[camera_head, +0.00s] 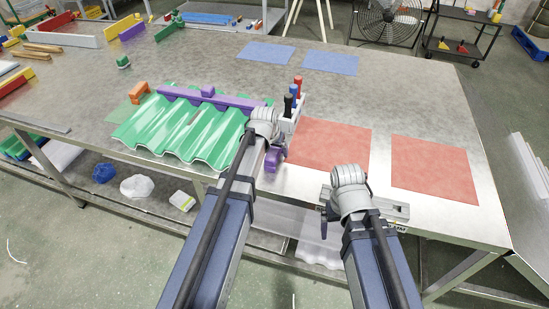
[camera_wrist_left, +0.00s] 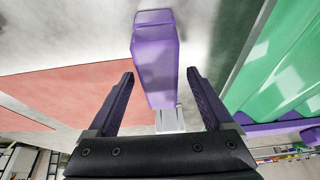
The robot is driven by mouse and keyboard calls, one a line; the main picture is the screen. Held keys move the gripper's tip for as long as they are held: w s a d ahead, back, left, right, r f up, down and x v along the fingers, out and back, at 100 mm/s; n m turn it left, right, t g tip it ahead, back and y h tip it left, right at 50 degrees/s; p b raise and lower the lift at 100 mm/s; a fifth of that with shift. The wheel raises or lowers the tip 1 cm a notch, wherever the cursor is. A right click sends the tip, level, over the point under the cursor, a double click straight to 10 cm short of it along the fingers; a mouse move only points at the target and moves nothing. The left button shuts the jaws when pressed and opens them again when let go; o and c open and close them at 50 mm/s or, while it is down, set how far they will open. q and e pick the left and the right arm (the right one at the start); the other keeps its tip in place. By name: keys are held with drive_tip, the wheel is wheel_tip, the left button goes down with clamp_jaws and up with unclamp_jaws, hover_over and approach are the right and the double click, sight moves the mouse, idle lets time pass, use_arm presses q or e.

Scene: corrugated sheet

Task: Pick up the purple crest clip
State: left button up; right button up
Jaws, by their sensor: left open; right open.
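The purple crest clip (camera_wrist_left: 155,65) is a faceted purple block in the left wrist view. It is on the metal table between the red mat and the green corrugated sheet (camera_head: 185,125). In the head view the clip (camera_head: 283,152) is partly hidden by my left arm. My left gripper (camera_wrist_left: 160,80) is open, with one purple finger on each side of the clip's near end. Gaps show between fingers and clip. My right gripper (camera_head: 348,185) is over the table's front edge at the right; its fingers are mostly hidden in the head view.
A purple bar (camera_head: 235,101) lies across the green sheet. A small rack with upright red, black and blue handled tools (camera_head: 290,115) stands behind the left gripper. Red mats (camera_head: 435,168) lie at the right. Blue mats (camera_head: 330,62) lie at the back, with bare table around them.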

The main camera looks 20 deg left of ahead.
use_arm(q)
drive_tip(key=shift+f, duration=0.2)
idle(0.6)
drive_tip(key=shift+c, duration=0.3)
clamp_jaws()
idle(0.4)
